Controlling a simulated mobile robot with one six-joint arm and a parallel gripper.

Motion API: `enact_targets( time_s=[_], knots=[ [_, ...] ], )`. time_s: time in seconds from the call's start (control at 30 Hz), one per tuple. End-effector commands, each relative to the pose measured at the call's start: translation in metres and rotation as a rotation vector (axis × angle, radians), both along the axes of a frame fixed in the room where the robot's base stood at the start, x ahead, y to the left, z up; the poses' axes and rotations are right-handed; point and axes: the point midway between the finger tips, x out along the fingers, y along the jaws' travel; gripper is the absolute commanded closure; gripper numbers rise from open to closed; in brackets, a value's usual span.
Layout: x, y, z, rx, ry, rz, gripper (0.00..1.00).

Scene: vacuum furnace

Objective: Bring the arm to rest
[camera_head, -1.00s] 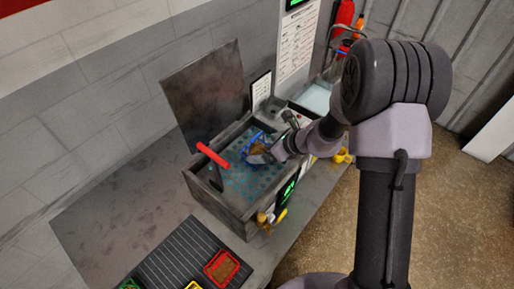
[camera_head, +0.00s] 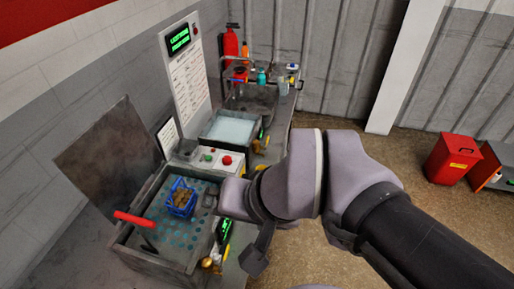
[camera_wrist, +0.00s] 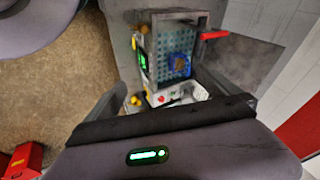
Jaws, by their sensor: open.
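My arm (camera_head: 300,185) reaches from the lower right in the head view, its end raised near the front right side of the furnace box. My gripper (camera_wrist: 168,97) is open and empty in the wrist view, with its dark fingers apart. A blue basket (camera_head: 181,199) with brown contents sits on the perforated teal floor of the grey open box (camera_head: 140,258). The basket also shows in the wrist view (camera_wrist: 180,64), clear of the fingers.
Behind are a control panel with a red button (camera_head: 227,160), a pale bath (camera_head: 231,131) and a sink (camera_head: 250,98). A red bin (camera_head: 452,157) stands on the floor at right. Open floor lies between.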

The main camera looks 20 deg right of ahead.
Motion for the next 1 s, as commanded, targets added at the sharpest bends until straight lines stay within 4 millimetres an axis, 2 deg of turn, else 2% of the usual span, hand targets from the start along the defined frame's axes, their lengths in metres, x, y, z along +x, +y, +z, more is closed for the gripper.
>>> enact_targets(
  time_s=[0.03, 0.13, 0.37, 0.47, 0.57, 0.67, 0.8, 0.83, 0.9, 1.0],
  knots=[
    [-0.008, -0.007, 0.002, -0.054, -0.033, 0.031, 0.00],
    [-0.016, -0.016, 0.003, -0.116, -0.061, 0.062, 0.00],
    [-0.016, -0.017, 0.003, -0.121, -0.062, 0.065, 0.00],
    [-0.016, -0.016, -0.008, -0.120, -0.062, 0.064, 0.00],
    [-0.016, -0.016, -0.040, -0.119, -0.062, 0.063, 0.00],
    [-0.015, -0.016, -0.094, -0.119, -0.062, 0.062, 0.00],
    [-0.015, -0.016, -0.179, -0.119, -0.062, 0.062, 0.00],
    [-0.015, -0.016, -0.193, -0.119, -0.062, 0.062, 0.00],
    [-0.015, -0.016, -0.217, -0.118, -0.061, 0.063, 0.00],
    [-0.015, -0.016, -0.224, -0.118, -0.062, 0.063, 0.00]
  ],
)
